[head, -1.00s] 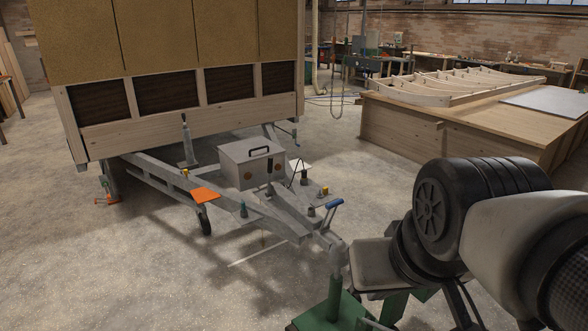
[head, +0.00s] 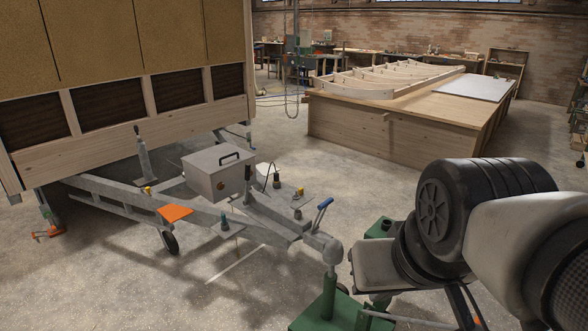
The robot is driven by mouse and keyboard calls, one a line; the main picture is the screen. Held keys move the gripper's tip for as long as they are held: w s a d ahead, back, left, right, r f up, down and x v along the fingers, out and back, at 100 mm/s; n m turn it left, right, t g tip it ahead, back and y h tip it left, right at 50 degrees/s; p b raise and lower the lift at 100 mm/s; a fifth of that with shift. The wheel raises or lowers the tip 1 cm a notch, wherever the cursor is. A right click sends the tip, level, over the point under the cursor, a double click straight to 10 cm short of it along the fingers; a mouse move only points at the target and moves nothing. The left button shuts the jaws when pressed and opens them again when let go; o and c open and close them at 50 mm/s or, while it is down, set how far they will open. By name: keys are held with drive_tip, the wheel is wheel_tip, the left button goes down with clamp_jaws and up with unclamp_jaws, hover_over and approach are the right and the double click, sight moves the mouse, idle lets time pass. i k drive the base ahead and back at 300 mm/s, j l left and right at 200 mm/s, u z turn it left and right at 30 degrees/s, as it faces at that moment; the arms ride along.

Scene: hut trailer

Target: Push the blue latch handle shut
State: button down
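The blue latch handle (head: 325,202) stands on top of the trailer's coupling (head: 322,245), in the middle of the head view. It is tilted up, with its blue grip end raised to the right above the coupling. The coupling head sits at the top of a green stand (head: 327,300). My arm fills the right side of the view, to the right of the handle. My gripper is not visible, and nothing of mine is seen touching the handle.
The grey box (head: 212,178) and an orange plate (head: 175,213) sit on the trailer's frame. The wooden trailer body (head: 130,150) is behind at left. A large wooden bench (head: 360,135) stands at the back right. Concrete floor is open in front at left.

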sight(325, 205)
drive_tip(key=i+j+z, duration=0.1)
drive_tip(key=j+z, duration=0.15)
drive_tip(key=j, duration=0.3)
drive_tip(key=i+j+z, duration=0.2)
drive_tip(key=j, duration=0.35)
drive_tip(key=i+j+z, duration=0.2)
drive_tip(key=j, duration=0.3)
drive_tip(key=j+z, duration=0.25)
drive_tip(key=j, duration=0.25)
drive_tip(key=i+j+z, duration=0.3)
drive_tip(key=j, duration=0.35)
drive_tip(key=i+j+z, duration=0.3)
drive_tip(key=i+j, duration=0.4)
